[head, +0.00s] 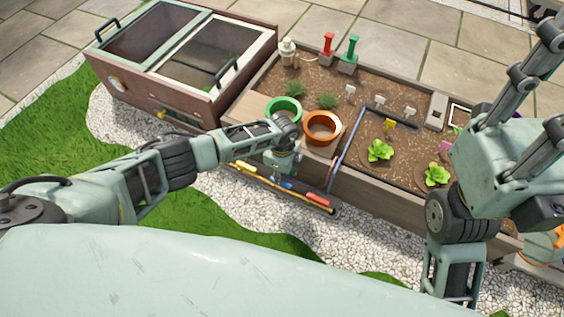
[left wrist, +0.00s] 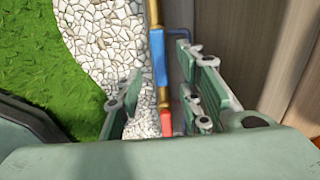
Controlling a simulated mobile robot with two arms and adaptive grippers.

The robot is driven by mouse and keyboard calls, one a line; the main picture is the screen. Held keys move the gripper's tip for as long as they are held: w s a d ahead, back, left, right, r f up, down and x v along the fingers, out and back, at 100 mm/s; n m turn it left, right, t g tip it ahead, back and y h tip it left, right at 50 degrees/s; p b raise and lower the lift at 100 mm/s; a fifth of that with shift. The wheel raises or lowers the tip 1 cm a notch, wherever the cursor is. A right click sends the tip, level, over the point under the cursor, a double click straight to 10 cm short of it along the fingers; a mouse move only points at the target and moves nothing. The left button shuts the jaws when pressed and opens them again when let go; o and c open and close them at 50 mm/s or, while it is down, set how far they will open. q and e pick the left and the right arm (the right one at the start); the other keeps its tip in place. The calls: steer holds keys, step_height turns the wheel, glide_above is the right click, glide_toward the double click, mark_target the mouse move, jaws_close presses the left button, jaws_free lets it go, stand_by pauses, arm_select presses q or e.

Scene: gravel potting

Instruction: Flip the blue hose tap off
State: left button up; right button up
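The blue hose tap (head: 287,185) sits on a brass pipe (head: 262,176) along the front of the wooden planter. In the left wrist view the blue handle (left wrist: 159,58) lies lengthwise along the pipe. My left gripper (head: 281,168) is over the pipe at the blue tap. In the left wrist view its two fingers (left wrist: 165,85) are spread on either side of the pipe, with nothing held. A red tap handle (head: 318,199) is farther right on the pipe, and a yellow one (head: 245,166) farther left. My right gripper (head: 545,88) is raised at the right edge, fingers apart and empty.
The planter (head: 375,185) holds soil, seedlings and labels. A green pot (head: 283,110) and an orange pot (head: 322,126) stand close behind my left gripper. White gravel (head: 265,215) lies in front.

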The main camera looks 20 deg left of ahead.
arm_select(q)
step_height(320, 180, up, 8)
steer(key=shift+f, duration=0.15)
stand_by(0.6)
